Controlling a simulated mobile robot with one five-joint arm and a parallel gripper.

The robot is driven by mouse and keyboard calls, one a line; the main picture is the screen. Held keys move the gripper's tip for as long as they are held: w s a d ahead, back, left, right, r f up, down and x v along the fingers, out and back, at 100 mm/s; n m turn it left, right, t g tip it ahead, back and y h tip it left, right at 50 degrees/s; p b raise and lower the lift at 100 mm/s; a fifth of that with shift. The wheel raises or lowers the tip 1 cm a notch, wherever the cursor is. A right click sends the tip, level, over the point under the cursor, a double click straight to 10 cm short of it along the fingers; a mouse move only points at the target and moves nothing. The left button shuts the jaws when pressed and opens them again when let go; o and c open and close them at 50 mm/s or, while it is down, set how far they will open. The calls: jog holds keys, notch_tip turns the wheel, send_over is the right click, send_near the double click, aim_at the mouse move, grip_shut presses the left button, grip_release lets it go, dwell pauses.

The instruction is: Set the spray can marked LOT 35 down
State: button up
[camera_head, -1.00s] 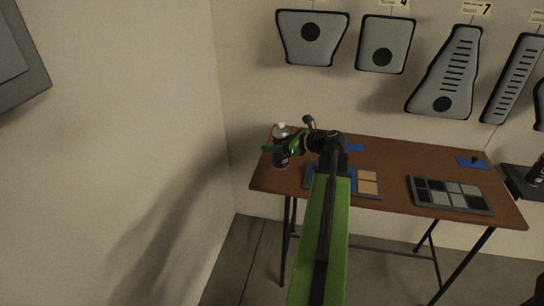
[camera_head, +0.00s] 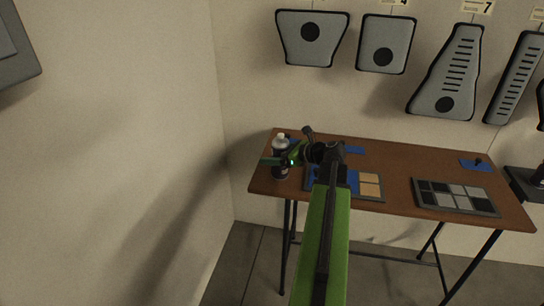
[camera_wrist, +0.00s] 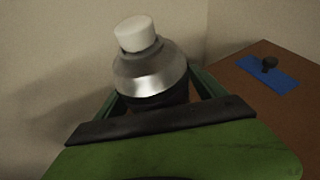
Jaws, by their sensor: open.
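The spray can (camera_head: 280,171), with a white cap, silver shoulder and dark body, stands upright at the left end of the brown table (camera_head: 400,172). Its LOT marking cannot be read. In the wrist view the can (camera_wrist: 150,72) sits between the fingers of my gripper (camera_wrist: 160,97), leaning slightly in the picture. My gripper (camera_head: 280,161) is open around the can's body. The green gripper front and dark bar hide the can's lower part in the wrist view.
A tray with tan squares (camera_head: 369,185) lies beside my arm, and a tray of grey squares (camera_head: 455,196) lies to the right. A blue pad with a dark knob (camera_head: 475,165) is at the far right. Bare tabletop lies between them.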

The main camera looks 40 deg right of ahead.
jog(key=shift+r+p, duration=0.4)
jog(key=p+v, duration=0.4)
jog(key=v, duration=0.7)
jog(key=shift+s+d, duration=0.15)
jog(key=shift+s, duration=0.3)
jog(key=shift+f, duration=0.15)
